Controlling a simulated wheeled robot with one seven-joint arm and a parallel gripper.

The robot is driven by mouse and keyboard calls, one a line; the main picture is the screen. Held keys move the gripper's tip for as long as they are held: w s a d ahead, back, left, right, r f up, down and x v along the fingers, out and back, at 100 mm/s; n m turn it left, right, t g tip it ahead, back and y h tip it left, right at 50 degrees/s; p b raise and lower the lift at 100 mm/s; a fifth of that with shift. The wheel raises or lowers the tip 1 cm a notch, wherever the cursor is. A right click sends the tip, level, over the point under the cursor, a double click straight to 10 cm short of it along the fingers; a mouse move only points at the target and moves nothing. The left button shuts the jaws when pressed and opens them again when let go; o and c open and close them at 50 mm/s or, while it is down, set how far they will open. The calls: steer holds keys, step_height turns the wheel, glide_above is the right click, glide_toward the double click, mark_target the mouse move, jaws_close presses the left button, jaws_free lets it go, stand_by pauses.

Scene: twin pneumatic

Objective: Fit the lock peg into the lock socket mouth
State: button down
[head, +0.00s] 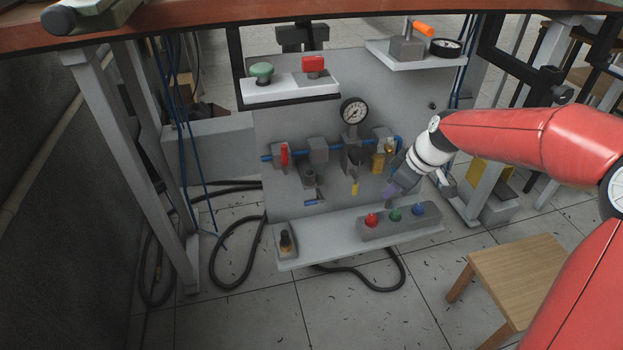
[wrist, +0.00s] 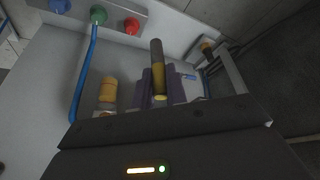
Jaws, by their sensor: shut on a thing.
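My gripper (wrist: 158,84) has purple fingers closed on a dark rod with a yellow section, which I take for the lock peg (wrist: 156,55). In the wrist view the rod sticks out beyond the fingertips. In the head view my gripper (head: 390,189) is in front of the right part of the grey panel, just above the button box, and the peg is hard to make out. A yellow fitting (head: 379,161) is on the panel up and left of the gripper. I cannot tell which opening is the lock socket mouth.
A button box (head: 403,228) with red, green and blue buttons lies on the lower shelf (head: 300,258). A small block with a dark upright piece (head: 286,243) stands at its left end. A gauge (head: 354,111) and blue hose are above. A wooden stool (head: 520,270) stands right.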

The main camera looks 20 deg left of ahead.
steer(key=a+r+n+g, duration=0.1)
steer(key=a+r+n, duration=0.25)
steer(key=r, duration=0.35)
glide_above(313, 175)
steer(key=shift+w+f, duration=0.25)
steer(key=shift+f, duration=0.05)
steer(key=x, duration=0.3)
steer(key=shift+s+f, duration=0.1)
steer(key=shift+f, duration=0.3)
steer(key=c, duration=1.4)
jaws_free()
steer(key=shift+b, duration=0.3)
